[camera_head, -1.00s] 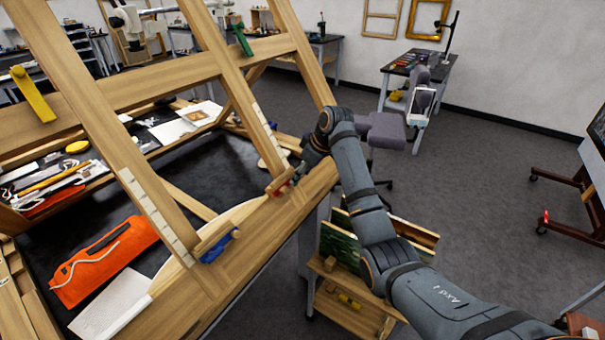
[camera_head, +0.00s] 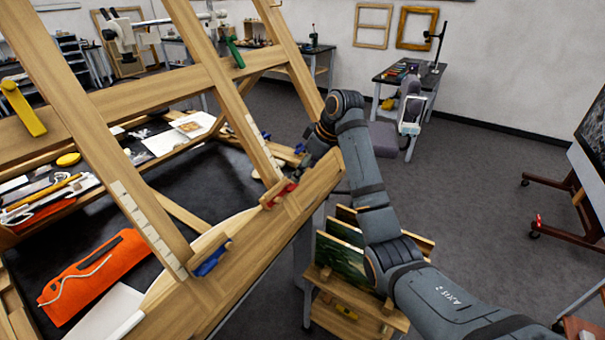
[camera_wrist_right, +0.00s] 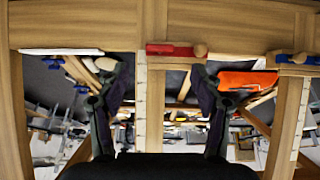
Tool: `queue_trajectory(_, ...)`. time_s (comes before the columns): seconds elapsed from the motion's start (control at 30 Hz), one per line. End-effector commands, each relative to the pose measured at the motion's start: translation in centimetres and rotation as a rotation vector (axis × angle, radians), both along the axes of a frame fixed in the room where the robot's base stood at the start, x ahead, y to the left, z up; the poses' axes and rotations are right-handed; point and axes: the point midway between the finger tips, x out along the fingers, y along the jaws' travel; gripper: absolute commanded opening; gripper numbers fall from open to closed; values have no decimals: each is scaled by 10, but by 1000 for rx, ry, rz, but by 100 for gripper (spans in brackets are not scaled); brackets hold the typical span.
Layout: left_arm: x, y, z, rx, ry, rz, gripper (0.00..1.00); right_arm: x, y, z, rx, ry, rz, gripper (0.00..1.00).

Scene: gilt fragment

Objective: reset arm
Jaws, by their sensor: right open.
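My right arm (camera_head: 365,185) comes in from the lower right and reaches up to the lower rail of a wooden easel frame (camera_head: 215,268). Its wrist end is near the rail's far right part, and the gripper (camera_head: 318,152) is mostly hidden there. In the right wrist view, the right gripper (camera_wrist_right: 158,80) has its two dark fingers spread wide with nothing held between them. A red clamp (camera_wrist_right: 170,50) on the wooden rail shows beyond and between the fingers. My left gripper is not in view.
A blue clamp (camera_head: 211,258) and a red clamp (camera_head: 278,194) sit on the rail. An orange pouch (camera_head: 95,275) lies on the black bench left. A wooden rack with panels (camera_head: 340,255) stands below my arm. Grey floor (camera_head: 470,190) is open to the right.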

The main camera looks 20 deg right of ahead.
Motion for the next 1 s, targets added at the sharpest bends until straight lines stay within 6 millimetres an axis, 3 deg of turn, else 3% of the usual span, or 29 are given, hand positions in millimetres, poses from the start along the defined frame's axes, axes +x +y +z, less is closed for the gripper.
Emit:
queue_trajectory(0.33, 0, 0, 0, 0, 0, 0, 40, 0, 0, -2, 0, 1, -2, 66)
queue_trajectory(0.47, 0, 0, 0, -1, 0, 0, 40, -14, 0, -39, -13, 23, -46, 66)
queue_trajectory(0.57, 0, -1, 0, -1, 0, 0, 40, -45, -2, -99, -36, 51, -130, 66)
queue_trajectory(0.7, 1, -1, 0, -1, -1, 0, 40, -115, -5, -177, -70, 80, -272, 66)
queue_trajectory(0.8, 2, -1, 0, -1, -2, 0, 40, -166, -7, -211, -89, 90, -358, 66)
queue_trajectory(1.0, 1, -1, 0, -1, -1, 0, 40, -238, -11, -236, -109, 96, -468, 66)
